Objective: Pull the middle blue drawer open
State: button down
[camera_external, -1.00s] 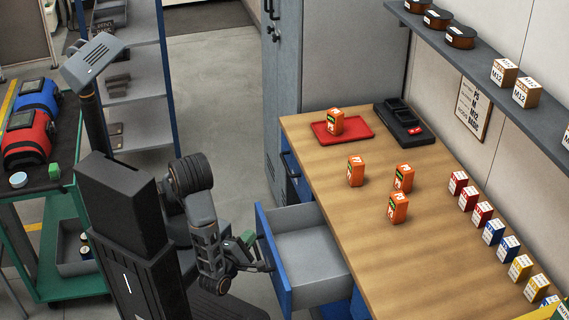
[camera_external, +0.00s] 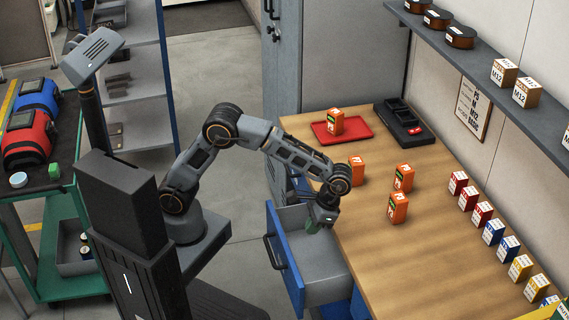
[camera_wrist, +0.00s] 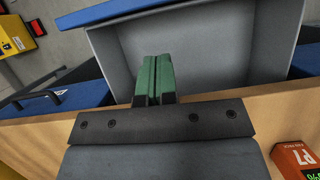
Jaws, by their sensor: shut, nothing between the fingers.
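The blue drawer (camera_external: 284,262) stands pulled out from the wooden workbench, its grey inside (camera_external: 322,262) empty where I can see it. Its dark bar handle (camera_external: 272,250) is on the front panel, clear of my fingers. My gripper (camera_external: 318,222) is above the back part of the open drawer, close to the bench edge, pointing down. In the wrist view the green fingers (camera_wrist: 154,80) are together with nothing between them, over the grey drawer tray (camera_wrist: 215,50). The drawer's blue front (camera_wrist: 125,10) shows at the top of that view.
Orange boxes (camera_external: 398,208) stand on the workbench (camera_external: 440,270) near my gripper, one on a red tray (camera_external: 362,127). A black organizer (camera_external: 404,122) is behind. Small boxes line the bench's right side. Floor left of the drawer is clear.

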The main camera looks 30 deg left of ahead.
aim_at(289, 252)
jog(key=x, duration=0.3)
jog(key=s+x, duration=0.1)
jog(key=x, duration=0.3)
jog(key=s+a+r+x, duration=0.1)
jog(key=x, duration=0.2)
jog(key=shift+a+f, duration=0.1)
jog(key=shift+f, duration=0.15)
jog(key=shift+s+a+p, duration=0.3)
jog(key=shift+s+a, duration=0.1)
jog(key=shift+a, duration=0.05)
jog(key=s+a, duration=0.3)
jog(key=shift+s+a, duration=0.25)
